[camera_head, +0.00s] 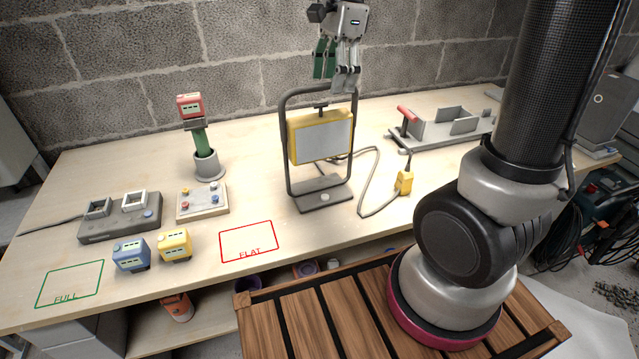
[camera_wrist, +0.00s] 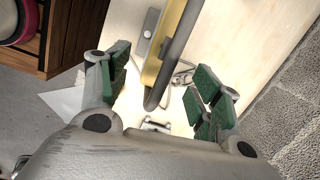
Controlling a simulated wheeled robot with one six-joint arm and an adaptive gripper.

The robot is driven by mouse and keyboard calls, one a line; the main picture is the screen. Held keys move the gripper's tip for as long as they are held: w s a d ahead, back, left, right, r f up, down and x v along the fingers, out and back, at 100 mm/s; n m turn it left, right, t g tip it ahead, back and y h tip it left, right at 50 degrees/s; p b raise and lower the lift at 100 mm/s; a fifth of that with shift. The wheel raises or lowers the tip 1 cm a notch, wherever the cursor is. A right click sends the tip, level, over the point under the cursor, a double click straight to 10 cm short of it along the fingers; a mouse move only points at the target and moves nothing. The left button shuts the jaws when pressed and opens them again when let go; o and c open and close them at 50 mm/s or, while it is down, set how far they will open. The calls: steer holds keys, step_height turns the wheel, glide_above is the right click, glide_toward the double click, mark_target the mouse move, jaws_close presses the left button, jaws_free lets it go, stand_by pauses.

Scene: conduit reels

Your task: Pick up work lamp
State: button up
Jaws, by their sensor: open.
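The work lamp (camera_head: 320,139) stands upright on the bench, a yellow lamp head with a pale front panel inside a dark tube frame on a flat grey foot. Its cable runs right to a yellow plug-like block (camera_head: 404,182). My gripper (camera_head: 336,82) is open above the lamp, pointing down, its fingertips close to the frame's top bar. In the wrist view the dark frame bar (camera_wrist: 172,62) and the yellow head run between the two green-padded fingers of my gripper (camera_wrist: 165,95). I cannot tell whether a finger touches the bar.
A red-topped green tool (camera_head: 200,135) stands in a grey cup left of the lamp. A charger (camera_head: 120,215), a small switch box (camera_head: 202,201), and blue and yellow batteries (camera_head: 174,245) lie at left. A grey fixture (camera_head: 445,130) is at right. The FLAT outline (camera_head: 249,241) is empty.

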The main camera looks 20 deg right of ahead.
mark_target(320, 115)
steer(key=shift+m, duration=0.5)
steer(key=f, duration=0.2)
steer(key=a+f, duration=0.1)
steer(key=f, duration=0.2)
steer(key=a+f, duration=0.1)
steer(key=f, duration=0.2)
steer(key=shift+w+a+f, duration=0.15)
steer(key=shift+w+a, duration=0.1)
steer(key=shift+w, duration=0.05)
jaws_close()
